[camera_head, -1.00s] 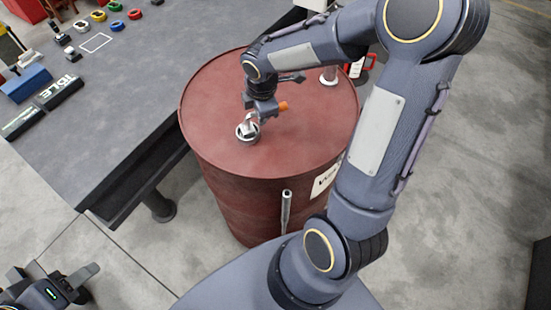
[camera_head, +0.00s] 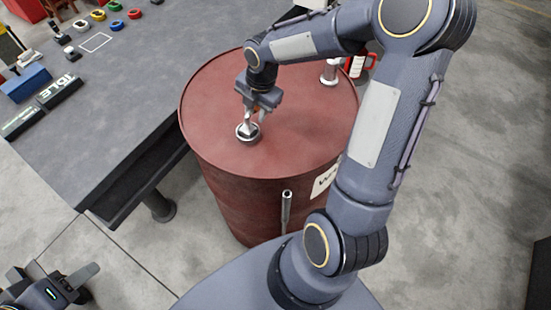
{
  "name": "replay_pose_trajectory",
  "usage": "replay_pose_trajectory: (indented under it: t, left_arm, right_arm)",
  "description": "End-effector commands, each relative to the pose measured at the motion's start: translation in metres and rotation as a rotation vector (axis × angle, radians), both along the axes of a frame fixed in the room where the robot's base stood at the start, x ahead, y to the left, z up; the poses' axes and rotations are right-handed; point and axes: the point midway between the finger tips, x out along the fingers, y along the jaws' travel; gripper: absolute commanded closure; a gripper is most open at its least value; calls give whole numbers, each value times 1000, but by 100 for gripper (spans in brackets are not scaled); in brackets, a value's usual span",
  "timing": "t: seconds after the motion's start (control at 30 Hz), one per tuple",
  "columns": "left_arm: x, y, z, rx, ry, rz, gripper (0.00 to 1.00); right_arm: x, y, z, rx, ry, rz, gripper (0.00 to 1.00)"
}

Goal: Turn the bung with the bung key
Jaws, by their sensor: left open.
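The red barrel (camera_head: 300,150) stands in the middle, with a round metal bung (camera_head: 242,137) on its top, left of centre. My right gripper (camera_head: 253,112) points down just above the bung. The key's lower end seems to meet the bung, but contact is hard to tell. My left gripper (camera_head: 50,277) is at the lower left, open and empty, away from the barrel.
A grey table (camera_head: 130,100) stands left of the barrel, with coloured rings (camera_head: 98,15), a blue block (camera_head: 26,84) and a black IDLE sign (camera_head: 60,91). A metal rod (camera_head: 287,209) stands upright before the barrel.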

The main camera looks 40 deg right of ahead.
Motion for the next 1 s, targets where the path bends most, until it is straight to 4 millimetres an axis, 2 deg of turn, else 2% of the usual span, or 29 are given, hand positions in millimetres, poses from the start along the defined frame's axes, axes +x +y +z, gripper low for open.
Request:
replay_pose_trajectory:
  t: [0.03, 0.1, 0.43, 0.8, 1.0]
  left_arm:
    - [0, 0, 0, 0, 0, 0, 53]
    - [0, 0, 0, 0, 0, 0, 53]
    - [0, 0, 0, 0, 0, 0, 53]
    - [0, 0, -1, 0, 0, 0, 53]
    - [0, 0, 1, 0, 0, 0, 53]
  right_arm:
    - [1, 0, 1, -1, -4, 0, 62]
    - [1, 0, 2, -1, -6, -2, 53]
    - [2, -1, 8, -2, -12, -4, 53]
    - [-8, -5, 65, -2, -14, -5, 53]
    - [-12, -6, 82, -2, -10, -2, 53]
